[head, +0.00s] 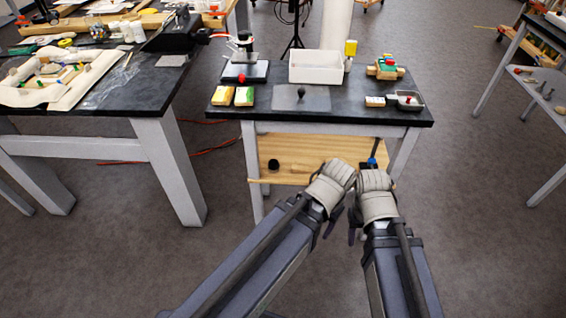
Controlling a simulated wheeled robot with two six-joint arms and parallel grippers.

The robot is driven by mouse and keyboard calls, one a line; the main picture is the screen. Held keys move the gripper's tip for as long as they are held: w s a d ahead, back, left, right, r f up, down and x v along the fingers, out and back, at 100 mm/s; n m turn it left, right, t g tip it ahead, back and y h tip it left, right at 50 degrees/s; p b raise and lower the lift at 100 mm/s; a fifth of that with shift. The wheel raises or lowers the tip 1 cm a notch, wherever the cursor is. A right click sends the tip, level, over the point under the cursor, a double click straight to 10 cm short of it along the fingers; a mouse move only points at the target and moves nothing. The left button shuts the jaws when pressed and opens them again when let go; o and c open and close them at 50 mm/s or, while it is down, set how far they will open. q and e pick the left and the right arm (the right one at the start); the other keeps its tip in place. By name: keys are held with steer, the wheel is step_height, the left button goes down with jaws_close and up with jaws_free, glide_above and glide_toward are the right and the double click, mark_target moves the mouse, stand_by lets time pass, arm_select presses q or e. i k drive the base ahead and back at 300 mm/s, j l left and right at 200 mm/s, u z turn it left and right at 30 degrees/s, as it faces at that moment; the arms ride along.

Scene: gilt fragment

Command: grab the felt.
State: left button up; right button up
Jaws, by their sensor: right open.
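A flat grey sheet (316,101), which looks like the felt, lies near the front middle of the black-topped table (340,113).
The table also bears a white bin (316,68), yellow-green blocks (222,96), a small grey pan (408,100) and a stand (243,62). A wooden panel (320,148) is below. A cluttered workbench (110,98) stands left, another table (530,90) right. Grey floor is open between them.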

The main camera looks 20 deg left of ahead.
mark_target(171, 61)
steer(key=u, duration=1.4)
